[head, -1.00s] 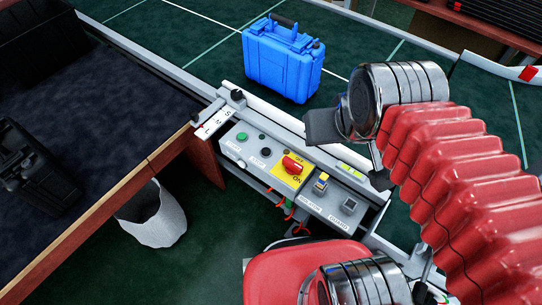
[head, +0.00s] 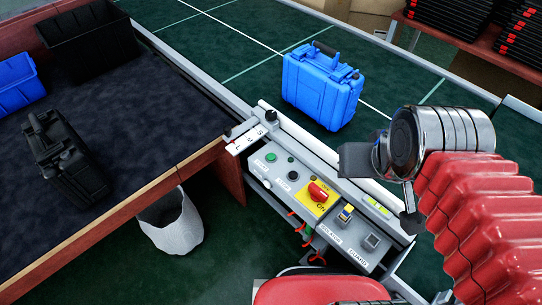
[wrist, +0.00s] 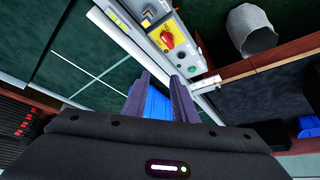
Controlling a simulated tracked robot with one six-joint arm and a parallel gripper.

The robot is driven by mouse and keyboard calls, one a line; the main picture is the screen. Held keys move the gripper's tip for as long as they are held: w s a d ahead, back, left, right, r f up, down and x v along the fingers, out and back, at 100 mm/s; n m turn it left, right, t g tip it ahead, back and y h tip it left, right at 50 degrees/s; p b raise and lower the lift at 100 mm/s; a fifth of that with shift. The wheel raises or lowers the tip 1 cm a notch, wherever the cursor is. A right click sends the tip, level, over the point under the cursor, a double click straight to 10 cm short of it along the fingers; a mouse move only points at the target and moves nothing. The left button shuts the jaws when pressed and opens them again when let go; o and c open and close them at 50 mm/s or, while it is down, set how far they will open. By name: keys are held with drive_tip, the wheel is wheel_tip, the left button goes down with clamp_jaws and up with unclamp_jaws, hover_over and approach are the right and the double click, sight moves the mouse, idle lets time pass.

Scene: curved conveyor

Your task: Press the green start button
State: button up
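The green start button (head: 271,157) is a small round button at the left end of a grey control panel (head: 268,172), beside a black button (head: 293,175). It also shows in the wrist view (wrist: 192,70), small, at the panel's lower end. A red rotary switch on a yellow plate (head: 318,191) sits mid-panel. My gripper (head: 378,193) is to the right of the button in the head view, apart from it. In the wrist view my gripper (wrist: 160,76) has its two fingers spread with nothing held; the blue case (wrist: 153,104) shows beyond them.
The blue case (head: 322,88) stands on the green conveyor behind the panel. A dark-topped table (head: 150,130) with a black case (head: 65,158) and bins is at left. A white bin (head: 172,225) stands beneath its edge.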

clamp_jaws()
idle(1.4)
